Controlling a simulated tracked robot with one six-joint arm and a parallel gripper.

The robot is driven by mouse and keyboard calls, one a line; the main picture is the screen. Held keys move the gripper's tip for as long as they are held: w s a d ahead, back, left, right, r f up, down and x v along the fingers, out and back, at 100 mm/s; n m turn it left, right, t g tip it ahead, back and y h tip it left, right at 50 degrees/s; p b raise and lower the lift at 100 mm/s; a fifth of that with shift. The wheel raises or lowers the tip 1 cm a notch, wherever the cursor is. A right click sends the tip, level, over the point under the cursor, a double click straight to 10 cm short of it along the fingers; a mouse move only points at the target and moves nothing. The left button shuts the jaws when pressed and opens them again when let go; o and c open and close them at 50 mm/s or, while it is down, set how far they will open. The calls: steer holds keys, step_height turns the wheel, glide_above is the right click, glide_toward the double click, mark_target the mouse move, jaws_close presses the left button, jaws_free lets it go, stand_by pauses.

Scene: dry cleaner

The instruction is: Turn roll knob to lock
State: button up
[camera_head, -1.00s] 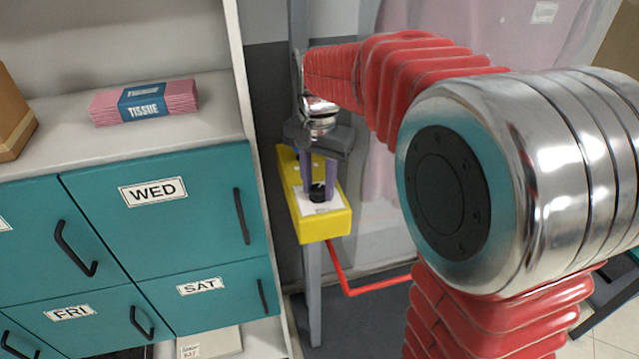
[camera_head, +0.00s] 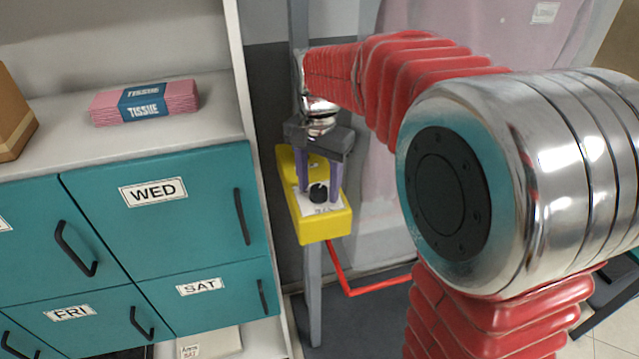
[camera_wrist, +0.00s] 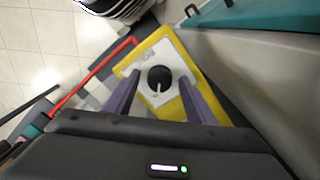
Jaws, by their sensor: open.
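The roll knob (camera_head: 318,193) is a small black round knob on a white label on top of a yellow box (camera_head: 312,229). The box is fixed to a grey upright post. In the wrist view the knob (camera_wrist: 159,79) shows a light pointer line on its lower part, and the label's lettering is too blurred to read. My gripper (camera_head: 319,198) is above the box with its purple fingers spread to either side of the knob. In the wrist view the open gripper (camera_wrist: 152,98) shows a gap between each finger and the knob, and nothing is held.
A white shelf unit with teal drawers (camera_head: 155,205) stands close on the left, a tissue pack (camera_head: 145,101) on its shelf. A red bar (camera_head: 370,287) runs below the box. A pale pink sheer covering (camera_head: 510,40) hangs behind my arm.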

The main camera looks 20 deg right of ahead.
step_height(320, 180, up, 14)
steer(key=shift+f, duration=0.15)
stand_by(0.7)
steer(key=n+t, duration=0.1)
steer(key=n, duration=0.4)
glide_above(320, 193)
step_height(320, 193, down, 6)
steer(key=shift+r, duration=0.1)
steer(key=s+f+n+t, duration=0.2)
steer(key=s, duration=0.7)
steer(key=s+f+n+t, duration=0.2)
steer(key=s+f, duration=0.1)
steer(key=s, duration=0.6)
steer(key=shift+s+f+t, duration=0.3)
steer(key=shift+s, duration=0.1)
